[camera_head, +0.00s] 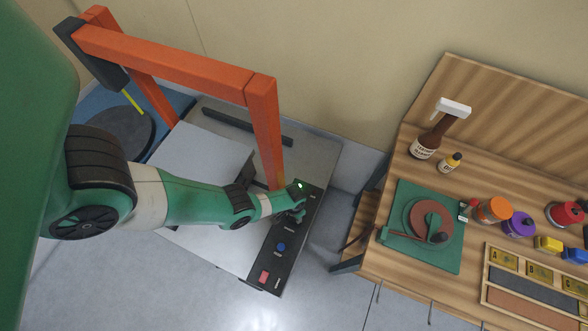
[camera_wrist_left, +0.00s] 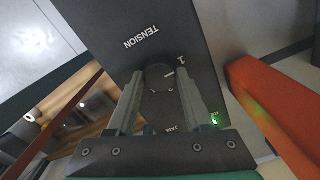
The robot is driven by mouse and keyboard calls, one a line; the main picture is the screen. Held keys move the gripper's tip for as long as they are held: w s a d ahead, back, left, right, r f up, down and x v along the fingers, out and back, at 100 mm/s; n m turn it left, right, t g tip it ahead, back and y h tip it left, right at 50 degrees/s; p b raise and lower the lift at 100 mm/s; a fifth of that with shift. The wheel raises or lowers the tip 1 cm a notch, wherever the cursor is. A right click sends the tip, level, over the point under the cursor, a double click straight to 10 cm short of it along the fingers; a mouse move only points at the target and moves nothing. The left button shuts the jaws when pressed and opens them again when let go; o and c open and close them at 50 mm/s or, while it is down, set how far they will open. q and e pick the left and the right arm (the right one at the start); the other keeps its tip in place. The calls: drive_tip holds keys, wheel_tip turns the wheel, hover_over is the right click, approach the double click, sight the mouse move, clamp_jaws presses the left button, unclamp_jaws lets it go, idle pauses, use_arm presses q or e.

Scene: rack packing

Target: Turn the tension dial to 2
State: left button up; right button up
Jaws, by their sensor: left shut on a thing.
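The tension dial (camera_wrist_left: 158,77) is a round black knob on the dark control panel (camera_wrist_left: 115,25). In the left wrist view its white pointer mark faces roughly toward the printed "1", and the word TENSION is printed beyond it. Other dial marks are small or covered by my fingers. My left gripper (camera_wrist_left: 159,72) is shut on the dial, one finger on each side. In the head view my left gripper (camera_head: 301,205) reaches the upper part of the panel (camera_head: 270,262) and hides the dial. My right gripper is not in view.
A green light (camera_head: 300,185) glows on the panel near the orange frame (camera_head: 264,130). A blue button (camera_head: 281,247) and a red button (camera_head: 264,277) sit lower on the panel. A wooden workbench (camera_head: 385,255) with bottles, jars and a rack stands at right.

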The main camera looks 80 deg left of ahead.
use_arm(q)
clamp_jaws()
drive_tip(key=shift+m, duration=0.3)
drive_tip(key=m, duration=0.8)
drive_tip(key=shift+b, duration=0.35)
drive_tip(key=shift+m, duration=0.4)
drive_tip(key=o, duration=1.2)
unclamp_jaws()
